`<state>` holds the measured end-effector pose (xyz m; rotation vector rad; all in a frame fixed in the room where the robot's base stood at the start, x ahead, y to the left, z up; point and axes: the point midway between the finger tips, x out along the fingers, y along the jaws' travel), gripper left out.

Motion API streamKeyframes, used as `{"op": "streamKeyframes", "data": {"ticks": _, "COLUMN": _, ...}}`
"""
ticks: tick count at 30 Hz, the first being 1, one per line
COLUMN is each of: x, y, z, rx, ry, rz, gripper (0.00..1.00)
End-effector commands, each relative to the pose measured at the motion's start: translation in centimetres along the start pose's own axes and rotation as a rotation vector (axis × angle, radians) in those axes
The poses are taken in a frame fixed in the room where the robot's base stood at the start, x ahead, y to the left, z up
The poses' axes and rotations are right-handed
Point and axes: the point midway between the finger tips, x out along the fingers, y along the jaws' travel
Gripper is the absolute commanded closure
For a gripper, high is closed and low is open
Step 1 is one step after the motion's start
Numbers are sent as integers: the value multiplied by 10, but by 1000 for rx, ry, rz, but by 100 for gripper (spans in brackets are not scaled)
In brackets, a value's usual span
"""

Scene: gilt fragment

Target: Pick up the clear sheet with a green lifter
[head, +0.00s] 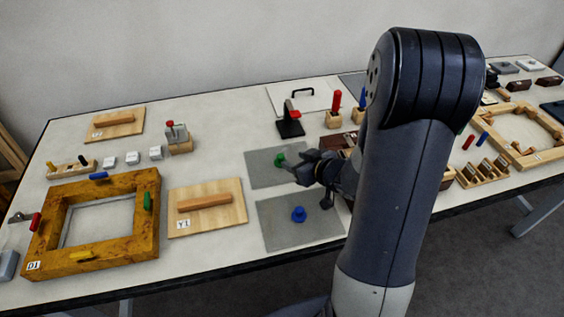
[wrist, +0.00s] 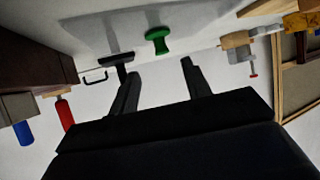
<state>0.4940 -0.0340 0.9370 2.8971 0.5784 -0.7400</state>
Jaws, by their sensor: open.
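The clear sheet (head: 262,172) looks like a thin grey panel flat on the table, with a green lifter (head: 280,159) standing up from it. My gripper (head: 296,171) is just to the right of the green lifter in the head view and hides part of the sheet. In the wrist view the green lifter (wrist: 157,40) appears beyond the two open fingertips (wrist: 160,75), between them and apart from both. My gripper is open with nothing between the fingers.
A second grey sheet with a blue lifter (head: 298,214) lies nearer the front edge. A wooden board marked Y1 (head: 207,221) and a yellow frame (head: 147,240) are to the left. A black stand with a red top (head: 290,121) is behind. Small wooden holders (head: 334,120) stand behind right.

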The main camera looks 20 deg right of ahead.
Motion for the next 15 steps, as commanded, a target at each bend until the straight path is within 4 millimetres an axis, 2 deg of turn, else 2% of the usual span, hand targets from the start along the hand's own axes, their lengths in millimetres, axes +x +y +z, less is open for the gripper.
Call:
{"op": "streamKeyframes", "data": {"ticks": 1, "x": 7, "y": -1, "z": 1, "rx": -1, "ry": -1, "rz": -3, "gripper": 54}}
{"op": "streamKeyframes", "data": {"ticks": 8, "x": 23, "y": -2, "z": 0, "rx": 0, "ry": -1, "rz": -1, "gripper": 54}}
{"op": "streamKeyframes", "data": {"ticks": 15, "x": 55, "y": -4, "z": 2, "rx": -1, "ry": -2, "rz": -1, "gripper": 54}}
